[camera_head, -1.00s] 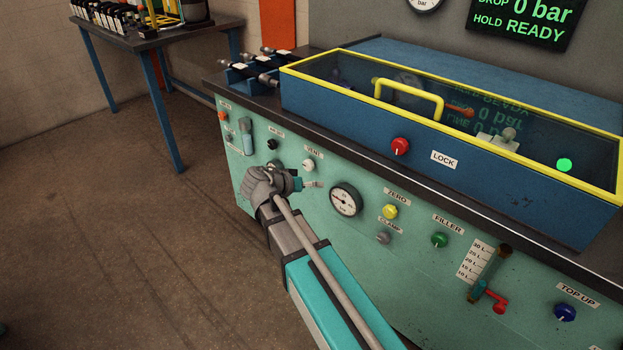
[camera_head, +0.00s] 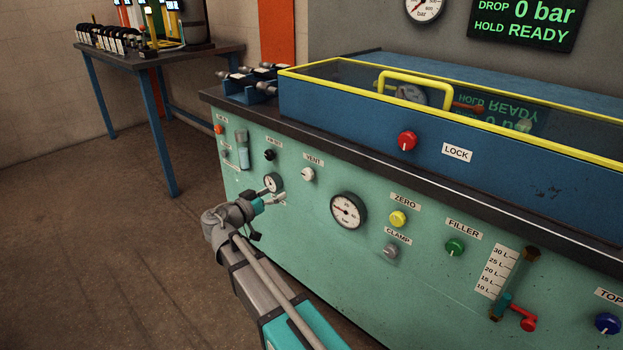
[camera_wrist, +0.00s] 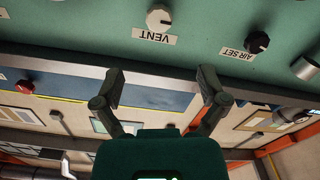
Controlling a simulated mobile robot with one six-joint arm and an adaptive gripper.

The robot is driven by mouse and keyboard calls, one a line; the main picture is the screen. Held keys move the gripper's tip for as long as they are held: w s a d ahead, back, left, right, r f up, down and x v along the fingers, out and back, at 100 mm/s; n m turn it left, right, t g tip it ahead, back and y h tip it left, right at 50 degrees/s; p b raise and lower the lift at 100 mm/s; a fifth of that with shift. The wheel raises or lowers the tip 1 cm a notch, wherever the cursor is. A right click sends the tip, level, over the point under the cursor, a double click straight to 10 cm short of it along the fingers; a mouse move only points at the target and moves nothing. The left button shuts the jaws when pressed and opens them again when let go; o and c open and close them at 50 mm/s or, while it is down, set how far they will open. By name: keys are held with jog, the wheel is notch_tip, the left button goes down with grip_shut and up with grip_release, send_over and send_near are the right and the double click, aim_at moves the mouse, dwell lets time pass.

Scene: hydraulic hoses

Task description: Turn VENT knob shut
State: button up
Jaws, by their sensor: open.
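The VENT knob (camera_head: 308,174) is a small white knob on the green front panel, under its VENT label (camera_head: 313,161). It also shows in the wrist view as a white knob (camera_wrist: 158,19), above centre and upside down with its label. My gripper (camera_head: 277,197) is below and to the left of the knob in the head view, apart from it. In the wrist view my gripper (camera_wrist: 160,82) has its two fingers spread with nothing between them, and the knob lies beyond the fingertips.
A black AIR SET knob (camera_wrist: 257,42) is beside VENT. The bench top edge (camera_head: 330,143) juts out above. Open floor (camera_head: 100,260) lies left.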

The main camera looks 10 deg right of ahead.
aim_at(306, 176)
jog(key=shift+d, duration=0.1)
jog(key=shift+x, duration=6.85)
jog(key=c, duration=1.1)
jog(key=shift+d, duration=0.25)
jog(key=shift+c, duration=0.3)
jog(key=shift+a+f, duration=0.1)
jog(key=shift+a, duration=0.1)
